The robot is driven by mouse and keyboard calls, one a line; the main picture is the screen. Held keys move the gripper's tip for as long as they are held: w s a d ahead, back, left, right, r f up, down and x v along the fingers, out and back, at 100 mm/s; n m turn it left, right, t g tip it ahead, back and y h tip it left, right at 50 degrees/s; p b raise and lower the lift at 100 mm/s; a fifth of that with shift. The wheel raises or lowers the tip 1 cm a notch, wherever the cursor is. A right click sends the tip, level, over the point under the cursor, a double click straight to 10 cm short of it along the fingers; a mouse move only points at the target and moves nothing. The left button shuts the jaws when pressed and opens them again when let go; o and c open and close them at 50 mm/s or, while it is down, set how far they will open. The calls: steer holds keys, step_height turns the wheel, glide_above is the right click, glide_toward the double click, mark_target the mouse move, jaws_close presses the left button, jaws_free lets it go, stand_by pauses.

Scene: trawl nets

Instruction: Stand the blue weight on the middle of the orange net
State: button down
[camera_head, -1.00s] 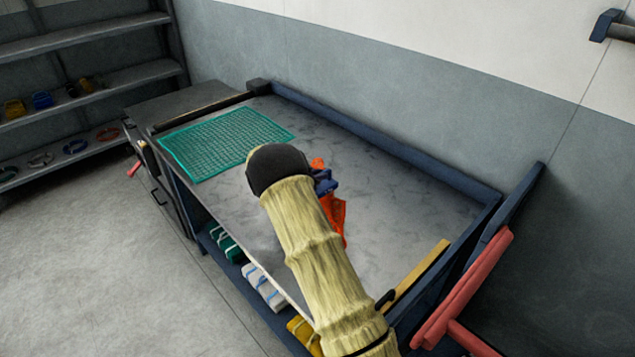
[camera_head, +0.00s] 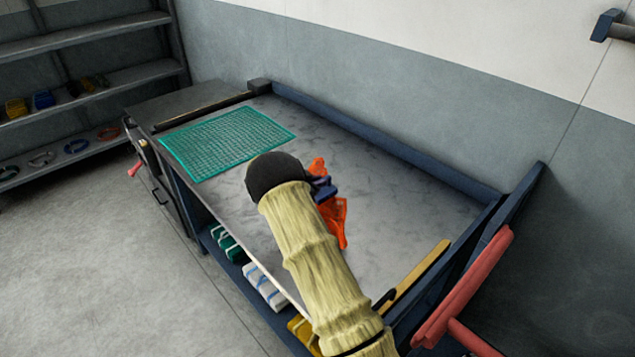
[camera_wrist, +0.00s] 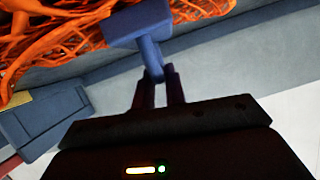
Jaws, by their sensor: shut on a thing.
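The blue weight (camera_wrist: 140,24) is in my gripper (camera_wrist: 160,76), with its narrow stem between the two dark fingers and its broad block end toward the net in the wrist view. It also shows in the head view (camera_head: 322,187), partly hidden by my wrist. The orange net (camera_head: 337,232) lies crumpled on the grey bench top, partly behind my arm and the weight. In the wrist view the net (camera_wrist: 60,42) spreads just past the weight's block. I cannot tell whether the weight touches it.
A green mesh mat (camera_head: 225,142) lies flat at the bench's left end. The bench top (camera_head: 410,195) is clear right of the net, with a raised blue rim (camera_head: 385,148) at the back. A yellow bar (camera_head: 422,275) lies at the right end.

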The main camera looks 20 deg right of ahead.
steer(key=shift+s+f, duration=0.25)
steer(key=shift+f, duration=0.4)
steer(key=c, duration=1.7)
jaws_free()
steer(key=shift+f, duration=0.2)
steer(key=shift+o, duration=1.2)
steer(key=shift+w, duration=0.1)
steer(key=shift+r, duration=0.4)
steer(key=r+v, duration=0.1)
steer(key=v, duration=1.1)
steer(key=shift+w+b, duration=0.15)
steer(key=shift+b, duration=0.15)
steer(key=shift+r, duration=0.1)
